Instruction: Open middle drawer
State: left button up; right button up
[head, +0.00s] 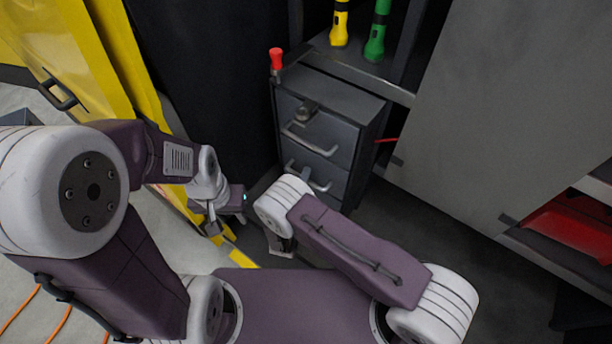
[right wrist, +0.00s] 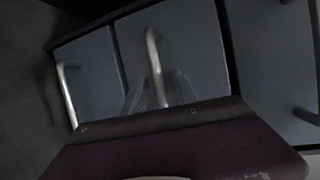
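A dark grey drawer cabinet (head: 362,107) stands ahead in the head view. In the right wrist view, the two clear fingers of my right gripper (right wrist: 158,93) stand apart on either side of the central drawer's handle (right wrist: 153,55); contact cannot be told. Another drawer's handle (right wrist: 68,92) lies to the left. My left gripper (head: 222,212) is left of the cabinet; its finger opening is unclear.
A red-topped object (head: 276,60) stands by the cabinet's upper left corner. Yellow (head: 340,22) and green (head: 377,32) flashlights stand on the shelf above. A yellow cabinet (head: 95,60) is at left, a large grey panel (head: 500,110) at right. Dark floor lies between.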

grip_shut()
dwell(1.4)
